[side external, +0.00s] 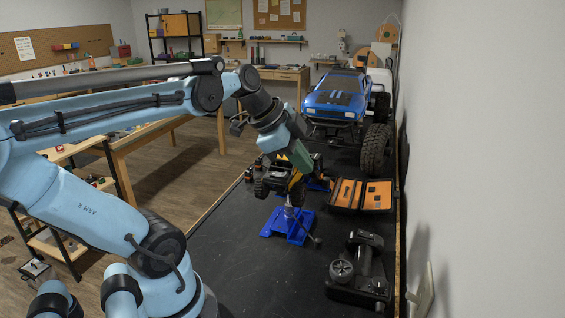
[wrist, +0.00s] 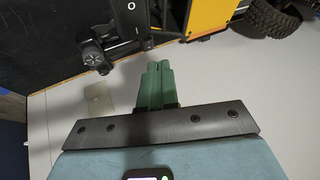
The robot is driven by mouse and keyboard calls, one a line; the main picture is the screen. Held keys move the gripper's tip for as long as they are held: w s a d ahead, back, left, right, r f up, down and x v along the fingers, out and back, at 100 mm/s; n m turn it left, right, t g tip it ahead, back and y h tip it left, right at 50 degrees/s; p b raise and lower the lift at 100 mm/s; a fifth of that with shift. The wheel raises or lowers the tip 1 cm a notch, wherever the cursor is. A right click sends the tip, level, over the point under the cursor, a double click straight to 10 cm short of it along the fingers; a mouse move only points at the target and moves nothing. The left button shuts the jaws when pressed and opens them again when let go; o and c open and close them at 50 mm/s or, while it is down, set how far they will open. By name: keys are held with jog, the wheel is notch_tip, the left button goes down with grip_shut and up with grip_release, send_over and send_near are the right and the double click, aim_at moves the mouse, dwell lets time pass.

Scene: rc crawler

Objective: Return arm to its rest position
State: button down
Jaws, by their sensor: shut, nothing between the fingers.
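My gripper (side external: 302,160) is at the end of my blue arm, stretched out over the dark bench. In the side view its green fingers are beside the yellow-and-black crawler (side external: 297,190), which is up on a blue stand (side external: 288,226). In the wrist view the green fingers of my gripper (wrist: 158,75) are together with nothing between them. The crawler's yellow body (wrist: 213,16) shows at the top there, with part of a black wheel. The side view does not show whether the fingers touch the crawler.
A large blue truck (side external: 338,95) stands at the back of the bench. An open orange-lined case (side external: 362,194) and a black radio controller (side external: 360,270) lie along the right, near the wall. The bench's front left part is clear.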

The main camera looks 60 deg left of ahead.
jog(key=d+f+n, duration=0.7)
jog(key=d+n, duration=0.1)
jog(key=shift+s+d+y, duration=0.25)
jog(key=shift+s+y, duration=0.05)
jog(key=shift+y, duration=0.1)
dwell(0.6)
